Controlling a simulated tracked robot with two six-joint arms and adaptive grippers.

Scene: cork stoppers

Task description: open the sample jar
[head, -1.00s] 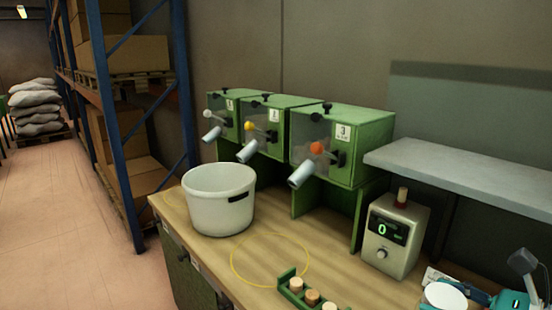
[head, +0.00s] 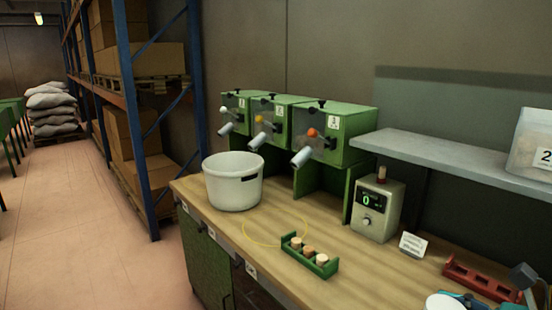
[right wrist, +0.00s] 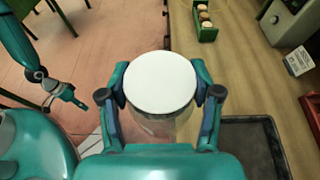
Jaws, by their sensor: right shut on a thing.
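The sample jar has a white round lid (right wrist: 160,82) and a clear body (right wrist: 158,126). In the right wrist view my right gripper (right wrist: 160,98) is shut around the jar, one finger on each side, with the lid facing the camera. The lid also shows cut off at the bottom edge of the head view (head: 444,303), with part of my right gripper beside it. My left gripper (right wrist: 66,98) is at the left of the right wrist view, apart from the jar. It is too small to tell whether it is open.
A green rack (head: 310,262) holds cork stoppers on the bench (head: 375,278). A white pot (head: 232,186), green dispensers (head: 325,130) and a meter (head: 377,206) stand behind. A red rack (head: 480,279) is at right. A black tray (right wrist: 248,150) lies right of the jar.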

